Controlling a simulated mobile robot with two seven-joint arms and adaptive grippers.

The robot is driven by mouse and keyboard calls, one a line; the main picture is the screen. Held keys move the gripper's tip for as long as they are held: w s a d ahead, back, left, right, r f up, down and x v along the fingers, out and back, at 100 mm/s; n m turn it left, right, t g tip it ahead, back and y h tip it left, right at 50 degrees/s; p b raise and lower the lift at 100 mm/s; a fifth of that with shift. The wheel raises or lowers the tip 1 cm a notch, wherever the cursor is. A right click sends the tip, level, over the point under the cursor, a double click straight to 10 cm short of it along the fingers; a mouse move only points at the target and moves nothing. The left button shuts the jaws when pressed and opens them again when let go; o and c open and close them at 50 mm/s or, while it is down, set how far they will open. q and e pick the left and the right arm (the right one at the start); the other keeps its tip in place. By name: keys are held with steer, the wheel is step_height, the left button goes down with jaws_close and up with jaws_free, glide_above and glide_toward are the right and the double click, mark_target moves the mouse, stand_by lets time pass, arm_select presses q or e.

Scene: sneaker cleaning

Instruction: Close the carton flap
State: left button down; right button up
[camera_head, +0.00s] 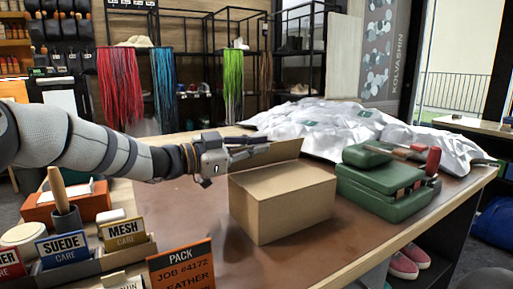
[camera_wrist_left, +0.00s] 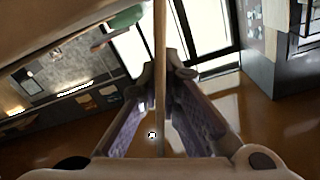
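A brown cardboard carton (camera_head: 262,208) stands on the table. Its top looks covered, and a flap (camera_head: 278,154) stands raised along its back edge. My left gripper (camera_head: 249,147) reaches in from the left at the flap's upper left. In the left wrist view, the left gripper's fingers (camera_wrist_left: 158,115) are spread apart. The fingertips are partly hidden behind the flap in the head view. My right gripper is not in view.
A crumpled white cover (camera_head: 330,122) lies behind. A pack sign (camera_head: 182,266), care cards (camera_head: 126,234) and a brush pot (camera_head: 66,221) stand at front left.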

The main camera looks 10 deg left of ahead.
mark_target(263, 177)
arm_select(q)
steer(key=shift+s, duration=0.15)
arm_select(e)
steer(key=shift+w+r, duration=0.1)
arm_select(q)
steer(key=shift+s+d+m+p, duration=0.2)
steer(key=shift+s+m+p, duration=0.1)
steer(key=shift+m, duration=0.5)
steer(key=shift+s+d+f+m+p, duration=0.2)
steer(key=shift+s+d+m+p, duration=0.1)
steer(key=shift+m, duration=0.4)
steer(key=m, duration=0.1)
steer(key=f+m, duration=0.1)
steer(key=shift+s+d+m+p, duration=0.25)
steer(key=shift+s+m+p, duration=0.05)
steer(key=shift+s, duration=0.05)
steer(key=shift+s+d+f+m, duration=0.15)
steer(key=shift+f+m, duration=0.3)
steer(key=shift+m, duration=0.25)
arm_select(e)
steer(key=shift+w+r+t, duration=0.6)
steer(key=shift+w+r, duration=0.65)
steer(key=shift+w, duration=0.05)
arm_select(q)
steer(key=shift+f, duration=0.1)
